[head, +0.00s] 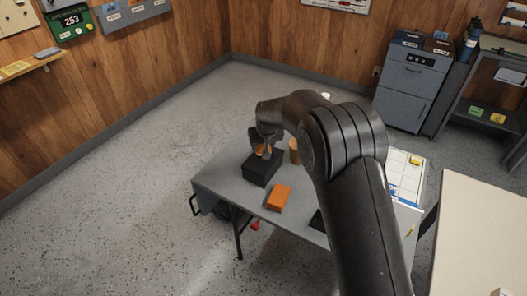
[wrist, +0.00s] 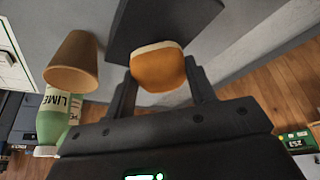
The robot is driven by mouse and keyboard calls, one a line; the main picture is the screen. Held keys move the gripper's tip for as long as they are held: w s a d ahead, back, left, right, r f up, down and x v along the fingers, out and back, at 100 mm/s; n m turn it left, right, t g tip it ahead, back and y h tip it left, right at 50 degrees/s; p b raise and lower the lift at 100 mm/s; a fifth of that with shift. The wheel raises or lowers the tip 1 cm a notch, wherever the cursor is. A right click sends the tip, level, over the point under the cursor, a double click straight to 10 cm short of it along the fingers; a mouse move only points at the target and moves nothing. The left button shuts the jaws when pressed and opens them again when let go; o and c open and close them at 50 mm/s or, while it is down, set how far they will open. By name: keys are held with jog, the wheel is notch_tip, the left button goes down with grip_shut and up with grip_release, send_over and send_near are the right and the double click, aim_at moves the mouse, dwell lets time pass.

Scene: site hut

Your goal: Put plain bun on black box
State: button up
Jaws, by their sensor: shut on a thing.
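The plain bun (wrist: 158,70), golden brown with a pale edge, is between the two fingers of my gripper (wrist: 160,85) in the wrist view. My gripper is shut on it. In the head view my gripper (head: 264,146) is directly over the black box (head: 261,170), and a little of the bun (head: 263,151) shows between the fingers. The black box also shows just beyond the bun in the wrist view (wrist: 165,22). The box stands on the grey table (head: 225,180). I cannot tell whether the bun touches the box top.
An orange block (head: 279,197) lies in front of the black box. A tan cup (head: 294,150) stands right of the box; it also shows in the wrist view (wrist: 73,62), beside a green lime bottle (wrist: 50,122). The table's left end is clear.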

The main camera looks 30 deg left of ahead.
jog(key=shift+f, duration=1.6)
jog(key=shift+f, duration=0.1)
jog(key=o, duration=1)
jog(key=v, duration=1.2)
